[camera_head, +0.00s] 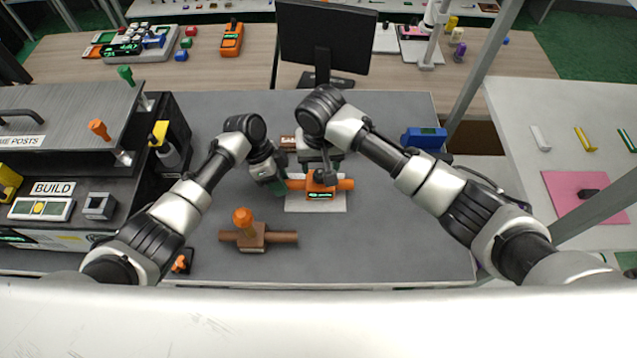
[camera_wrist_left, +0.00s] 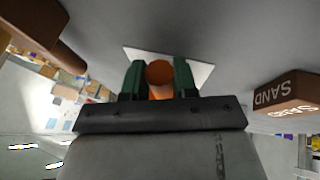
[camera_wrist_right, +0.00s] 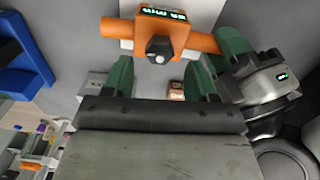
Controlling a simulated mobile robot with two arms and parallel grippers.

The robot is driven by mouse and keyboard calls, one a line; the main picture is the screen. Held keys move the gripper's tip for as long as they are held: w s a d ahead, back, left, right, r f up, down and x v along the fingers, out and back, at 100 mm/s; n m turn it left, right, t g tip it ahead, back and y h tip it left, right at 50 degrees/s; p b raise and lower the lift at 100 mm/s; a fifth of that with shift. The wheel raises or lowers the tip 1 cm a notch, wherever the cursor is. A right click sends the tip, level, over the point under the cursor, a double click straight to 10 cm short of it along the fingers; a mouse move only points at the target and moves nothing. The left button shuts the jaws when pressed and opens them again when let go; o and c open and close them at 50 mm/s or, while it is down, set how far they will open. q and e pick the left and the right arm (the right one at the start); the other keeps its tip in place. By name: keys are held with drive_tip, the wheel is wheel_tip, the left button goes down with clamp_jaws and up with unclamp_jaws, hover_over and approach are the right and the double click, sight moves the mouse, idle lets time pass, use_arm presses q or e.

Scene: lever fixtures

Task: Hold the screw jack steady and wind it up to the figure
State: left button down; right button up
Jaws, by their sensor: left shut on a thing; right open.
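The orange screw jack (camera_head: 318,193) stands on a white plate (camera_head: 335,207), with a bar out to each side and a small lit display too small to read surely. My left gripper (camera_head: 280,184) is shut on the left bar; in the left wrist view the bar's round end (camera_wrist_left: 159,73) sits between its green fingers. My right gripper (camera_head: 322,168) is open above and behind the jack. In the right wrist view the jack's dark knob (camera_wrist_right: 159,47) lies just beyond and between the open fingertips (camera_wrist_right: 160,72), with no clear contact.
A brown jack-like fixture (camera_head: 251,240) with an orange knob stands front left of the plate. A brown SAND block (camera_wrist_left: 288,96) lies behind my left gripper. A blue box (camera_head: 424,138) is at the back right. The front right tabletop is clear.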

sight(320, 173)
drive_tip(key=shift+f, duration=2.5)
clamp_jaws()
drive_tip(key=m, duration=1.1)
drive_tip(key=shift+m, duration=0.4)
unclamp_jaws()
